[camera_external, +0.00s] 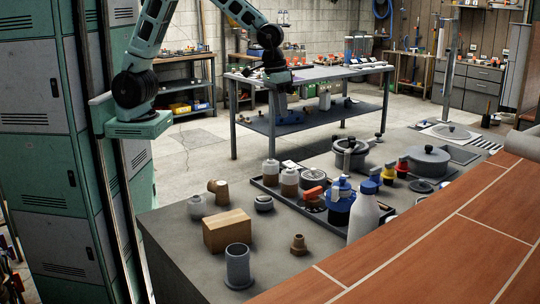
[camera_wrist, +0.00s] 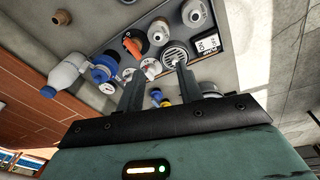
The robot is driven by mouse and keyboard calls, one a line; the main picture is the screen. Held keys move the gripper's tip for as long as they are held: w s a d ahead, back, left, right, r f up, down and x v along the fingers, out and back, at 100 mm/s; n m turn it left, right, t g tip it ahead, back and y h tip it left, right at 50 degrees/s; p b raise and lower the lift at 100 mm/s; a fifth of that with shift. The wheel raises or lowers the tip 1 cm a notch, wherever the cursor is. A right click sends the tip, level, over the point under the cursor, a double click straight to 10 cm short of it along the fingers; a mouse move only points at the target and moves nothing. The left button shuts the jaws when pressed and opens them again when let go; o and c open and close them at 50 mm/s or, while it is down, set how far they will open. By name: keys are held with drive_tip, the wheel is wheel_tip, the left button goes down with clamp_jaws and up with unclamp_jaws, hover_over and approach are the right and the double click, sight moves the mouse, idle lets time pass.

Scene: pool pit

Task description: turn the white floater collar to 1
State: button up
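A small white round piece (camera_wrist: 150,69) shows between my fingers in the wrist view, beside a round striped grille (camera_wrist: 175,55). I cannot tell for sure that it is the white floater collar. Any numbers on it are too small to read, so its setting is unclear. A blue-topped unit with white parts (camera_external: 341,195) stands on the tray and shows also in the wrist view (camera_wrist: 104,68). My gripper (camera_wrist: 159,68) is open and empty, its two dark fingers apart, above the tray with nothing touching them. In the external view my arm reaches in from the upper left.
The dark tray (camera_external: 267,186) also holds jars (camera_external: 289,182) and an orange-handled part (camera_external: 312,193). A white bottle (camera_external: 363,217) stands at its near side.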

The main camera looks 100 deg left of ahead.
drive_tip(key=w+d+r+n, duration=0.2)
drive_tip(key=w+d+n, duration=0.2)
drive_tip(key=w+d, duration=0.65)
drive_tip(key=n+g, duration=0.2)
drive_tip(key=n, duration=0.1)
hover_over(335, 187)
wheel_tip(335, 187, down, 18)
drive_tip(key=p, duration=0.4)
drive_tip(key=shift+r, duration=0.1)
clamp_jaws()
